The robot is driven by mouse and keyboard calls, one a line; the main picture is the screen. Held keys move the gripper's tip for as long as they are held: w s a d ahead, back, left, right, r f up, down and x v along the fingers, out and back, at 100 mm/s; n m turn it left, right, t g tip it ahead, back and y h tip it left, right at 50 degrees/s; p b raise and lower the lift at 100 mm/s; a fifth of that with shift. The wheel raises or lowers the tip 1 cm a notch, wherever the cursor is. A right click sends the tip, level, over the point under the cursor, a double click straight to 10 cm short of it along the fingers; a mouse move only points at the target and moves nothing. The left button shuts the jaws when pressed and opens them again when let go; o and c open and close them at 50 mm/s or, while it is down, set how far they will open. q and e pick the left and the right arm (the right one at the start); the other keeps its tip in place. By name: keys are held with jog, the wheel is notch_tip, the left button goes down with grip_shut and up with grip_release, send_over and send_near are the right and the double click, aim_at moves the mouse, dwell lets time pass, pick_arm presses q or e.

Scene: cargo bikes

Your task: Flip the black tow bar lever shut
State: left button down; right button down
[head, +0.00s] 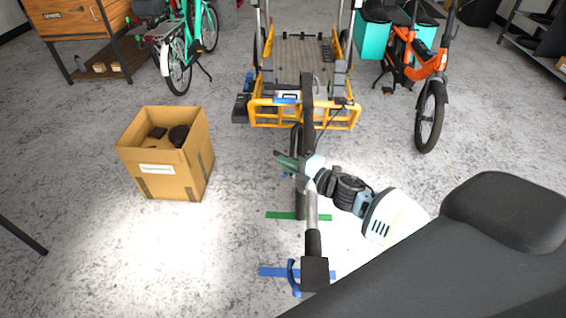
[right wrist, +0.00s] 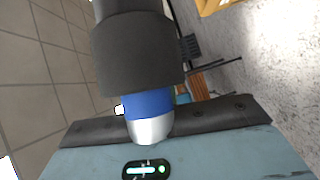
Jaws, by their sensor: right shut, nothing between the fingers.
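The tow bar (head: 312,208) runs from the yellow-framed trailer (head: 258,112) toward me, silver with black parts. A long black piece (head: 308,100) stands at its far part; I cannot tell whether this is the lever, or how the lever is set. My right gripper (head: 286,161) is shut and empty, its teal fingers beside and partly across the bar's middle; contact is unclear. In the right wrist view, a thick dark cylinder (right wrist: 138,55) with a blue band and silver end stands close in front and hides the fingertips. My left gripper is not in view.
An open cardboard box (head: 175,180) stands on the floor at left. Green (head: 283,215) and blue (head: 270,272) strips lie under the bar. An orange bike (head: 430,68) stands at right and a teal bike (head: 176,60) at back left. Floor between box and bar is clear.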

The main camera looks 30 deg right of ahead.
jog(key=shift+v, duration=2.6)
jog(key=shift+s+f, duration=0.1)
